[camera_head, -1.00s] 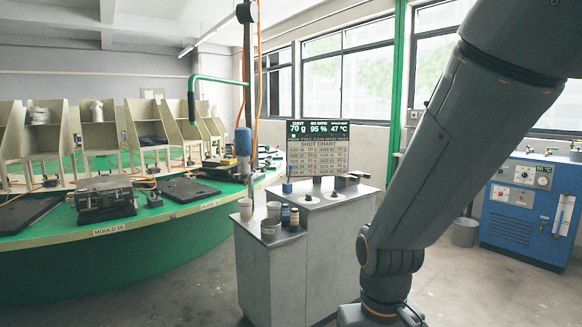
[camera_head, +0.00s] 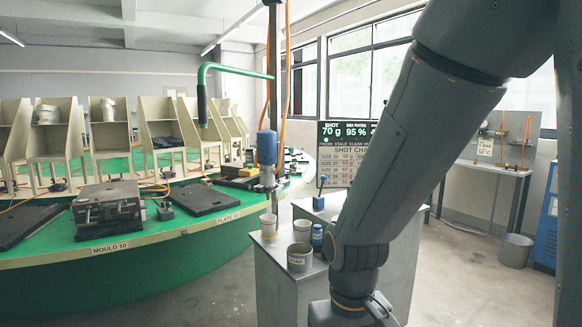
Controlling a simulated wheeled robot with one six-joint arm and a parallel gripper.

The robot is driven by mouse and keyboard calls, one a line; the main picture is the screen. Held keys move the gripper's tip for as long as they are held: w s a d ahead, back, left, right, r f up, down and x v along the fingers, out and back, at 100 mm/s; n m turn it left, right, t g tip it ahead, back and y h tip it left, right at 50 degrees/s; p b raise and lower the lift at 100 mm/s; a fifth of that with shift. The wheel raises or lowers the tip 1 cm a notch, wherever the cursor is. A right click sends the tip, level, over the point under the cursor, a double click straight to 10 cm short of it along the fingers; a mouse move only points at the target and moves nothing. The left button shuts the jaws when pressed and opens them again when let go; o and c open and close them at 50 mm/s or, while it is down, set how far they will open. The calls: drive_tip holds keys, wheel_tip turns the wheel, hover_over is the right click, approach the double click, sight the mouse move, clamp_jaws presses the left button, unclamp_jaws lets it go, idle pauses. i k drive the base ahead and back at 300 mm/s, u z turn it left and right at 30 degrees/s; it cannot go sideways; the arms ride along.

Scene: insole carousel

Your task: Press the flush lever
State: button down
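No part is labelled as the flush lever, so I cannot tell for sure which it is. A small blue block with a short upright blue-tipped stick (camera_head: 319,202) stands on the grey console, left of my arm. A blue dispensing head (camera_head: 267,147) hangs on a pole over a pale cup (camera_head: 268,225), with a bent green handle (camera_head: 203,105) to its left. My arm crosses the right side of the picture and hides part of the console. My gripper is out of view below the bottom edge.
The grey console (camera_head: 274,272) carries another cup (camera_head: 302,230), a labelled can (camera_head: 299,258) and a blue bottle (camera_head: 317,238). A screen (camera_head: 335,162) stands behind. The green carousel (camera_head: 150,262) with moulds fills the left. Open floor lies at the right, near a bucket (camera_head: 515,250).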

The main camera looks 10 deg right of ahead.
sight(324, 177)
drive_tip(key=z, duration=0.15)
drive_tip(key=i, duration=1.85)
drive_tip(key=z, duration=0.35)
